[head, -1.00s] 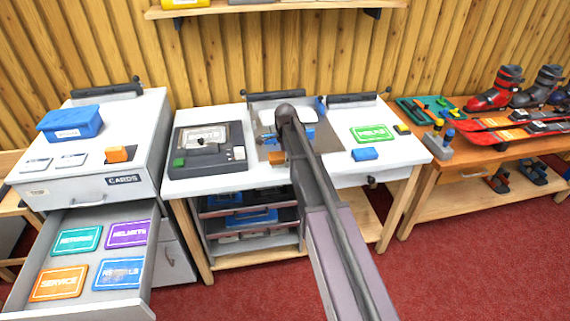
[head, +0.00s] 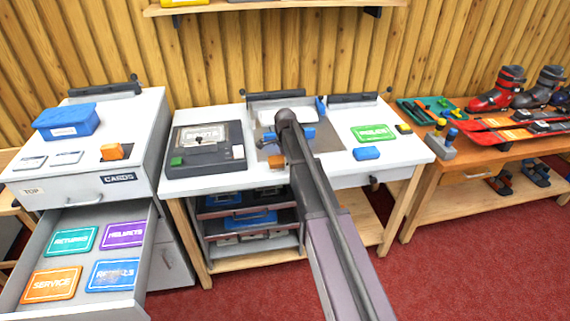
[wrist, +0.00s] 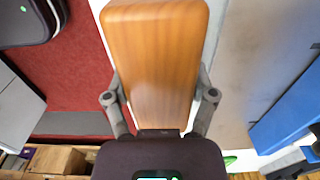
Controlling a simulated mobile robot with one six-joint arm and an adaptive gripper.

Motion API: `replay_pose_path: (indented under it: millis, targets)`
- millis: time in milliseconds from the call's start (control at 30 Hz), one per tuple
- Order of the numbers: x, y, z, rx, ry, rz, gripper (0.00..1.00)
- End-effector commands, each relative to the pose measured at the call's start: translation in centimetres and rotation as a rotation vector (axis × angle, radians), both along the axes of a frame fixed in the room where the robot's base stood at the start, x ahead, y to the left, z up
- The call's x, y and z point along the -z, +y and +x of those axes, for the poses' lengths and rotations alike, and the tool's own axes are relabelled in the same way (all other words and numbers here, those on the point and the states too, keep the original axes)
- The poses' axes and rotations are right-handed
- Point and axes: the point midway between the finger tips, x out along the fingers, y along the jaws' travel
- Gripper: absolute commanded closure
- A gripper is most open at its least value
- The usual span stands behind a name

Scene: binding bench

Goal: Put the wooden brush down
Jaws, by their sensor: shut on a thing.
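The wooden brush (wrist: 155,60) fills the upper middle of the wrist view as a smooth orange-brown wooden block. My gripper (wrist: 160,98) is shut on it, one finger on each side. Its bristles do not show. In the head view my arm hides the gripper; a small orange-brown piece (head: 276,161), which looks like the brush, shows left of the arm at the front of the grey mat (head: 267,148) on the white bench. I cannot tell whether it touches the surface.
A dark "BOOTS" case (head: 205,148) lies left on the bench. A blue block (head: 366,153) and a green card (head: 373,133) lie right. A drawer of coloured cards (head: 146,262) stands open at left. Ski boots and skis (head: 500,130) sit on the right table.

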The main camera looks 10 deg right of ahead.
Motion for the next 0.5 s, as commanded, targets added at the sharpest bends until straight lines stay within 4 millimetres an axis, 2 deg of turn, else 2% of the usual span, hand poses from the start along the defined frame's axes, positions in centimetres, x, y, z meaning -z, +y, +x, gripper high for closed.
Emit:
replay_pose_path:
  millis: [233, 267, 333, 500]
  targets:
    - [0.41, 0.00, 0.00, 0.000, 0.000, 0.000, 0.65]
    - [0.33, 0.00, 0.00, 0.000, 0.000, 0.000, 0.21]
    - [0.28, 0.00, 0.00, 0.000, 0.000, 0.000, 0.01]
    - [0.28, -0.01, 0.00, 0.000, 0.000, 0.000, 0.00]
